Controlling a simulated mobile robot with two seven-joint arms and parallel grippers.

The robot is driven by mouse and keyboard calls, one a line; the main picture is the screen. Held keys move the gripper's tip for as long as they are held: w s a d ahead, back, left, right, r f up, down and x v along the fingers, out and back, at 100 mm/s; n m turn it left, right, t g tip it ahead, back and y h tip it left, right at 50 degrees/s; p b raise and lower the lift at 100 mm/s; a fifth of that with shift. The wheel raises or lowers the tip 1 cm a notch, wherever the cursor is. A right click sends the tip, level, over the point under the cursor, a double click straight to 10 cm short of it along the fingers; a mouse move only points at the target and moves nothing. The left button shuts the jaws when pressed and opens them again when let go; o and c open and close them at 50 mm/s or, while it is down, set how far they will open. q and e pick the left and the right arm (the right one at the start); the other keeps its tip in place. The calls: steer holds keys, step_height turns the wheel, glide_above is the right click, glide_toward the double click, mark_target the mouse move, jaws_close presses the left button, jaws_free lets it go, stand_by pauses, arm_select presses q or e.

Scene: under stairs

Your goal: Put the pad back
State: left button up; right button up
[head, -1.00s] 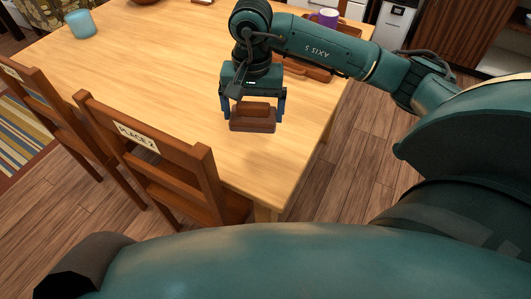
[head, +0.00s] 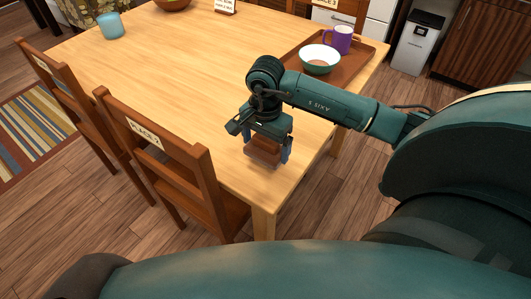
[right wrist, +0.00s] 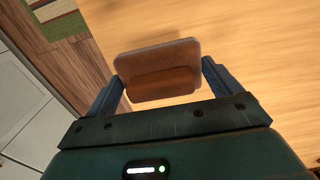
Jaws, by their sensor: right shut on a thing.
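The brown pad (head: 262,158), a flat rounded plate with a raised block on it, is held by my right gripper (head: 267,154) over the near right part of the wooden table. In the right wrist view the pad (right wrist: 158,57) and its block (right wrist: 163,83) lie between the two blue fingers of my right gripper (right wrist: 165,84), which is shut on it. I cannot tell whether the pad touches the tabletop. My left gripper is not in view.
A brown tray (head: 355,66) with a white-and-green bowl (head: 320,58) and a purple mug (head: 339,40) sits at the table's far right. A teal cup (head: 111,26) stands far left. Chairs (head: 177,165) line the left side. The middle of the table (head: 190,75) is clear.

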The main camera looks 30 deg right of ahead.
mark_target(266, 153)
steer(key=shift+f, duration=1.85)
steer(key=shift+f, duration=0.1)
steer(key=shift+f, duration=0.15)
steer(key=o, duration=0.7)
step_height(266, 153, up, 12)
steer(key=shift+r, duration=0.25)
